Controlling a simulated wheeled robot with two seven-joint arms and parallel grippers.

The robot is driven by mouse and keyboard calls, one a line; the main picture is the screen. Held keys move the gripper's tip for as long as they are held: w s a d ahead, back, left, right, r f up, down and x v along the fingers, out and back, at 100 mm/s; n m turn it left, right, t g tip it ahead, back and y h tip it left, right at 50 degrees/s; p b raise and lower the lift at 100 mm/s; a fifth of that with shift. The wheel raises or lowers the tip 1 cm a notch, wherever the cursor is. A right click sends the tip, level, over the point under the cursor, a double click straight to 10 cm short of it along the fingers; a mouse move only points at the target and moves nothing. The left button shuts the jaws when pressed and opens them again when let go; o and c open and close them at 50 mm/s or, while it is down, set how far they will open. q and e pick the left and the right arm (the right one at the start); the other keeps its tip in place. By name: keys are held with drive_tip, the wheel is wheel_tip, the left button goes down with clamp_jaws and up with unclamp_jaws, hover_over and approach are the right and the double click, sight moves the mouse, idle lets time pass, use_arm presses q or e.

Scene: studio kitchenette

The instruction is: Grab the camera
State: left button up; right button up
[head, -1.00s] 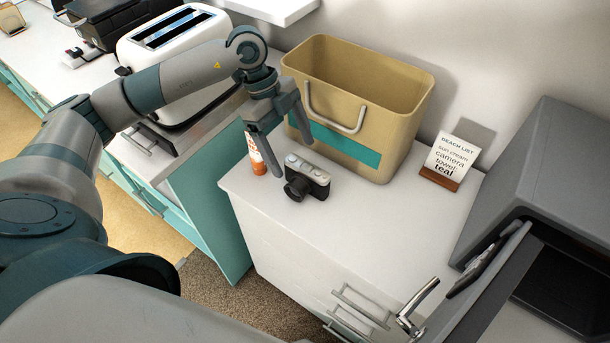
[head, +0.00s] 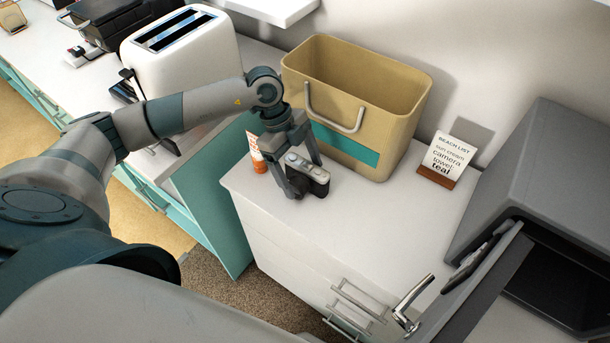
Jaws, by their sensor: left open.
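The camera (head: 312,173), silver and black, stands on the white counter (head: 400,225) near its left front corner. My left gripper (head: 307,180) is open and lowered over the camera. One finger is in front of the camera's left part and hides some of it, including most of the lens. The other finger is at the camera's far side. I cannot tell whether either finger touches it. My right gripper is not in view.
A tan basket (head: 405,95) with a handle stands close behind the camera. A beach list card (head: 447,157) and a grey box-shaped appliance (head: 545,180) with an open door are to the right.

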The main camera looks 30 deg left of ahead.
sight(304, 176)
use_arm(q)
drive_tip(key=shift+d+f+p, duration=0.15)
drive_tip(key=shift+f+p, duration=0.15)
drive_tip(key=shift+f, duration=0.05)
drive_tip(key=p+x, duration=0.1)
drive_tip(key=x, duration=0.2)
drive_tip(key=shift+w, duration=0.2)
drive_tip(key=shift+f, duration=0.45)
drive_tip(key=c, duration=1.6)
